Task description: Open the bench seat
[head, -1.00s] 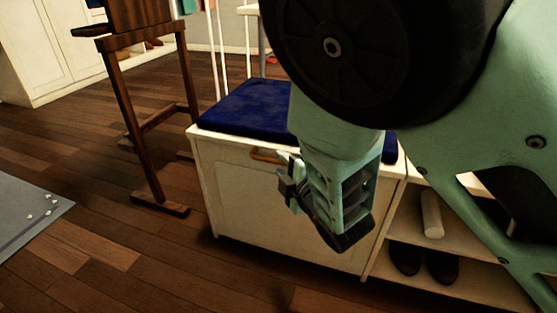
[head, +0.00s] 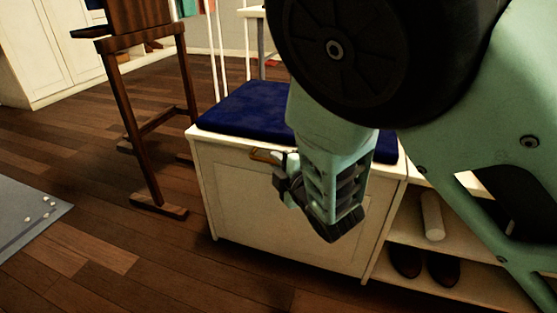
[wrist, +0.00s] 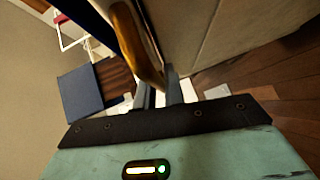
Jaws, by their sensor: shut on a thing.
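The white bench (head: 235,190) stands in the middle of the head view. Its seat has a dark blue cushion (head: 245,108) and looks closed. A wooden handle (head: 264,155) sits on the upper front panel; in the wrist view the handle (wrist: 137,45) is a curved brown bar running down to my fingers. My gripper (head: 280,172) is at the right end of the handle, in front of the panel. In the wrist view my gripper (wrist: 160,90) is shut on the handle. My arm hides the right part of the cushion and front.
A shelf (head: 450,280) with dark shoes (head: 442,268) and a white roll (head: 432,215) adjoins the bench on the right. A wooden stand (head: 140,110) is to the left. A grey mat (head: 25,215) lies far left. The floor before the bench is clear.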

